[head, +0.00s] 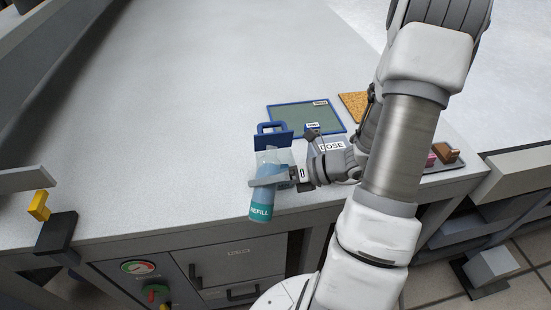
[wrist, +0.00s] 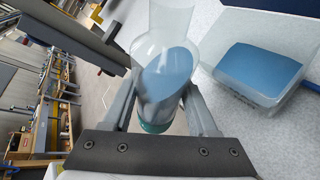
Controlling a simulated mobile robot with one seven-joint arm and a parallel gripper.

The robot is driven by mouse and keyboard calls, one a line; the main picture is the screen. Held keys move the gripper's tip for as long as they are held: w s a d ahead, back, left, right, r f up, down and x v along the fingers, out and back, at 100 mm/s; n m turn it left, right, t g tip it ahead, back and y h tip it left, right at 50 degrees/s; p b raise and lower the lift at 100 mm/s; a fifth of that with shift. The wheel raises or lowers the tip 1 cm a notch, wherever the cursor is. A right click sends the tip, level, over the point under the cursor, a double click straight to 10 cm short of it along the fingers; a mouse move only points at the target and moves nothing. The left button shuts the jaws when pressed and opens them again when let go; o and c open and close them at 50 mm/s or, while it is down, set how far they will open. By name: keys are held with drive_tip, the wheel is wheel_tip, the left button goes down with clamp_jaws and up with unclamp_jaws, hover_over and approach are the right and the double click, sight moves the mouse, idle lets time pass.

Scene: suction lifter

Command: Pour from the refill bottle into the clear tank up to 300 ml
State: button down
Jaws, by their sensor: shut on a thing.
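The refill bottle (head: 261,208) is translucent with blue liquid and a teal REFILL label. My gripper (head: 270,181) is shut around its body near the front edge of the worktop. In the wrist view, the bottle (wrist: 163,75) stands between the fingers, its clear open mouth toward the top and blue liquid inside. The clear tank (wrist: 232,88) is beside it on the right, apart from the fingers, with blue liquid in it. In the head view the tank (head: 287,157) is partly hidden behind the bottle and gripper. No stream is visible, and the tank's level marks cannot be read.
A grey box labelled DOSE (head: 331,146) is partly hidden by my wrist. A blue handled piece (head: 272,133) and a blue-edged green mat (head: 300,118) are behind. A cork mat (head: 354,105) and a tray (head: 456,161) are to the right. The left worktop is clear.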

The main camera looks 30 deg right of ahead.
drive_tip(key=shift+f, duration=0.4)
drive_tip(key=shift+r, duration=0.2)
drive_tip(key=shift+s+a+p, duration=0.1)
drive_tip(key=shift+p, duration=0.2)
drive_tip(key=shift+s+a+r+m+g+y+p, duration=0.15)
drive_tip(key=shift+s+r+m+g+y+p, duration=0.2)
drive_tip(key=shift+m+p, duration=0.3)
drive_tip(key=shift+a+r+m+g+y+p, duration=0.15)
drive_tip(key=shift+m+g+y+p, duration=0.25)
drive_tip(key=shift+m+p, duration=0.2)
idle(0.7)
drive_tip(key=shift+s+a+f+m+g+y, duration=0.15)
drive_tip(key=shift+f+m+g+y, duration=0.1)
drive_tip(key=shift+m+y, duration=0.2)
idle(0.9)
drive_tip(key=shift+r+p, duration=0.2)
drive_tip(key=shift+p, duration=0.25)
drive_tip(key=shift+w+d+r+m+y+p, duration=0.4)
drive_tip(key=shift+r+m+y+p, duration=0.15)
drive_tip(key=shift+p, duration=0.7)
drive_tip(key=shift+r+m+g+p, duration=0.3)
drive_tip(key=shift+r+m+p, duration=0.2)
drive_tip(key=shift+p, duration=0.4)
idle(1.2)
